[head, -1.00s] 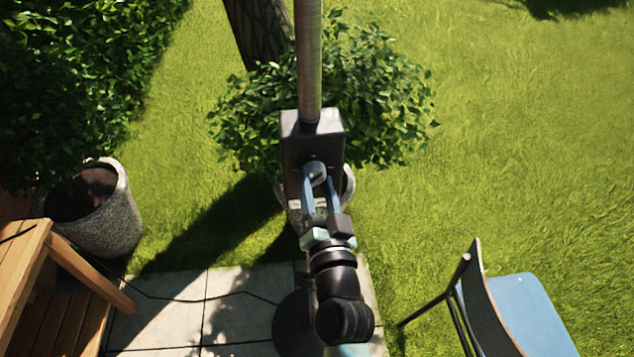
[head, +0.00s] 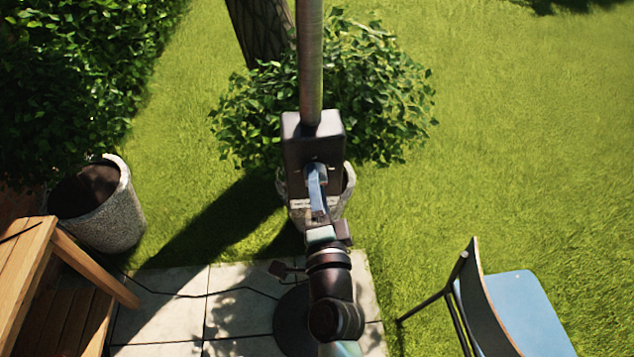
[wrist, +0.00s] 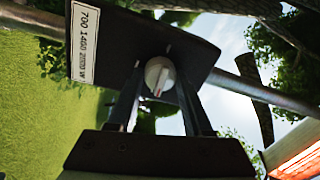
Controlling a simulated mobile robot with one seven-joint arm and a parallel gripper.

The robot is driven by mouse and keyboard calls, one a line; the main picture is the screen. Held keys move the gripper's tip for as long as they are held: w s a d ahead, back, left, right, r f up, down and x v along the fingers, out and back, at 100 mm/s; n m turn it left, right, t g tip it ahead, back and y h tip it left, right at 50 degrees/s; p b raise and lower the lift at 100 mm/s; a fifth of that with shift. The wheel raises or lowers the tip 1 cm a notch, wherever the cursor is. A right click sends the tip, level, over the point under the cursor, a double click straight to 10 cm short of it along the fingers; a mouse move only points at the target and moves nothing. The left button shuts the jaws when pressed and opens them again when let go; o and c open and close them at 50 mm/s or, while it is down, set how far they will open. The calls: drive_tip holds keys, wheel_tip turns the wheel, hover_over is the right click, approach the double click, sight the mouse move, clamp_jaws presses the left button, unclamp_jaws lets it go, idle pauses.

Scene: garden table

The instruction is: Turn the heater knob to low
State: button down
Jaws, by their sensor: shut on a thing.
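The heater's dark control box (head: 300,140) sits on a metal pole in the head view. Its round grey knob (wrist: 159,72) shows in the wrist view, with a pale-and-red mark on its face. My gripper (head: 317,178) is shut on the knob, one finger on each side of it in the wrist view (wrist: 160,84). In the head view the near finger hides most of the knob. A white label (wrist: 84,42) on the box reads 700 1400 2100 W and appears turned on its side. An orange-glowing heater element (wrist: 300,163) shows at lower right.
A leafy potted bush (head: 385,95) stands behind the box. A wooden table (head: 25,250) and a stone planter (head: 115,205) are at left. A blue chair (head: 515,310) is at lower right. A cable (head: 180,295) crosses the paving.

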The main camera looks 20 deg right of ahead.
idle(0.5)
drive_tip(key=shift+c, duration=1.6)
unclamp_jaws()
drive_tip(key=b+v, duration=0.3)
drive_tip(key=v, duration=1)
